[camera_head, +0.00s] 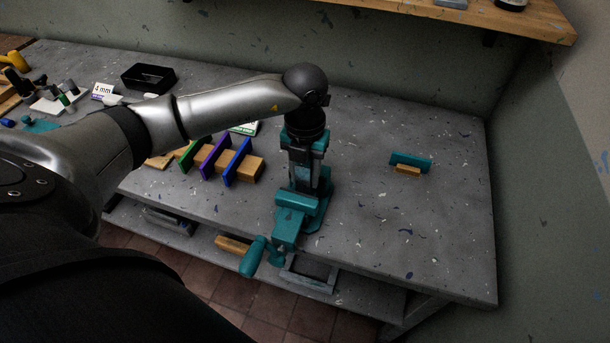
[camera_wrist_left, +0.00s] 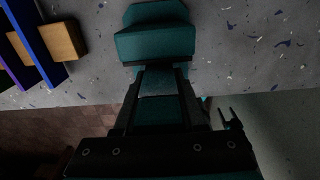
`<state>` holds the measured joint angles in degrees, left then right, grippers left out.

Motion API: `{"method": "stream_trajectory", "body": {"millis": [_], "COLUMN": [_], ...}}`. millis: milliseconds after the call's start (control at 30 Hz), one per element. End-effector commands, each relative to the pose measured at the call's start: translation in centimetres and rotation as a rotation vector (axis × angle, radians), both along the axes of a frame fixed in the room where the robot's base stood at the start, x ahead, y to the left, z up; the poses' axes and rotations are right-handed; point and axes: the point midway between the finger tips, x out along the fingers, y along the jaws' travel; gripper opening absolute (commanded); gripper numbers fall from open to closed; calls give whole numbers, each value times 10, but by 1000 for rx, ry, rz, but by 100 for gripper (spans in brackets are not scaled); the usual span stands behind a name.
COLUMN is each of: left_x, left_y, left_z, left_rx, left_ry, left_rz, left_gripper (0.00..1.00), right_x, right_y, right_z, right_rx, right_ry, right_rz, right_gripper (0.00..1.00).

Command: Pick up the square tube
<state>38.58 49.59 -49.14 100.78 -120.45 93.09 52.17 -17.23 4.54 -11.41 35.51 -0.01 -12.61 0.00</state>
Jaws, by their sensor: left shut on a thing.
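My left gripper (camera_head: 305,184) points down over the teal vise (camera_head: 288,222) at the bench's front edge. In the left wrist view its two dark fingers (camera_wrist_left: 158,74) stand on either side of a grey, flat-faced piece (camera_wrist_left: 158,84), which looks like the square tube, and are shut on it. The teal vise body (camera_wrist_left: 155,42) shows just beyond the fingertips. The tube's lower end is hidden, so I cannot tell whether it touches the vise. My right gripper is not in view.
Left of the vise stands a wooden rack (camera_head: 250,168) with green, purple and blue plates. A black tray (camera_head: 148,77) lies at the back left. A teal plate on a wooden block (camera_head: 408,170) stands at the right. The bench between is clear.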

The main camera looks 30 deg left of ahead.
Motion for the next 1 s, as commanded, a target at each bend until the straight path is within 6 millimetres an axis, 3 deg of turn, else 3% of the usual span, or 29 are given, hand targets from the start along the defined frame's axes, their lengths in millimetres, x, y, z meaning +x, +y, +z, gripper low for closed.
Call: {"method": "stream_trajectory", "body": {"millis": [267, 467, 1000], "left_x": [1, 1, 1], "left_y": [0, 1, 0], "left_z": [7, 34, 174], "left_rx": [0, 0, 0], "left_ry": [-3, -5, -7], "left_rz": [1, 0, -1], "left_gripper": [0, 0, 0], "right_x": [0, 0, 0], "right_y": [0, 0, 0], "right_z": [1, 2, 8], "right_rx": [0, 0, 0], "right_ry": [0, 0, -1], "right_rz": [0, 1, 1], "right_gripper": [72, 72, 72]}}
